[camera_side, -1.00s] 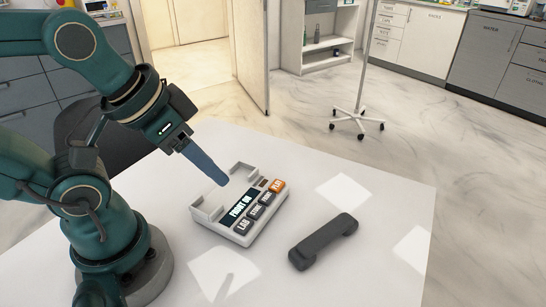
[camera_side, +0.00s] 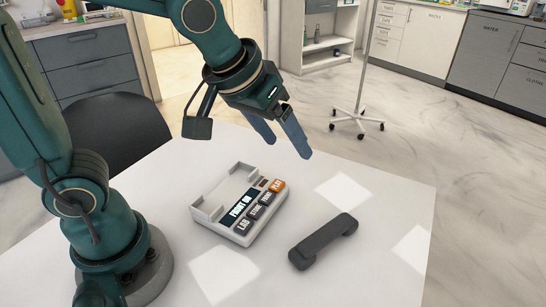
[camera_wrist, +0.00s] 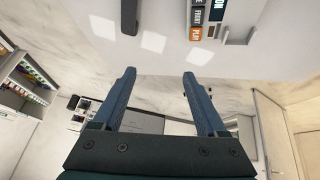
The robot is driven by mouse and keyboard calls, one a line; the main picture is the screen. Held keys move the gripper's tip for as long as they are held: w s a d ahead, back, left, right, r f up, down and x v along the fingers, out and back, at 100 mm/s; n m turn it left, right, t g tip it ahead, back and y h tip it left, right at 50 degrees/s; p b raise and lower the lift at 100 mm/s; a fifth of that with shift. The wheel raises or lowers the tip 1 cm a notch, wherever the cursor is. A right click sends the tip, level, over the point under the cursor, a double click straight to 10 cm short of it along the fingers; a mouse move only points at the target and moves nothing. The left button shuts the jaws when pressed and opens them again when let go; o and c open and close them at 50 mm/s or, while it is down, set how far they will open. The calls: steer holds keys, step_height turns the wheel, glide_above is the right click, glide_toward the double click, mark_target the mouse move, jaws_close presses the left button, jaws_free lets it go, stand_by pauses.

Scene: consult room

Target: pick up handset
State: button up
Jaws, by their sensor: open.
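The dark grey handset (camera_side: 323,241) lies on the white table, to the right of its base unit. In the wrist view its end (camera_wrist: 129,16) shows at the top edge, partly cut off. The light grey phone base (camera_side: 238,203) has a lit display and several labelled keys, one of them orange; part of it shows in the wrist view (camera_wrist: 238,30). My gripper (camera_side: 289,149) is in the air above and behind the base and handset, apart from both. Its two blue fingers (camera_wrist: 160,75) are spread with nothing between them.
The white table (camera_side: 350,285) is otherwise clear, with bright light patches on it. A dark chair (camera_side: 115,130) stands at its far left edge. A wheeled stand (camera_side: 358,117), cabinets (camera_side: 428,42) and open shelves (camera_side: 325,40) are on the floor behind.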

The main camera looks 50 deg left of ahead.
steer(key=g, duration=0.1)
glide_above(327, 232)
steer(key=a, duration=0.3)
step_height(327, 232, down, 6)
steer(key=d+f, duration=0.1)
steer(key=f, duration=0.1)
steer(key=d+f+m+g, duration=0.1)
steer(key=f, duration=0.1)
steer(key=s+f+m, duration=0.1)
steer(key=f, duration=0.1)
steer(key=shift+s+d+g, duration=0.1)
steer(key=shift+d+g, duration=0.3)
steer(key=shift+d+f, duration=0.1)
steer(key=shift+f, duration=0.2)
steer(key=shift+x, duration=2.25)
steer(key=shift+c, duration=0.3)
jaws_close()
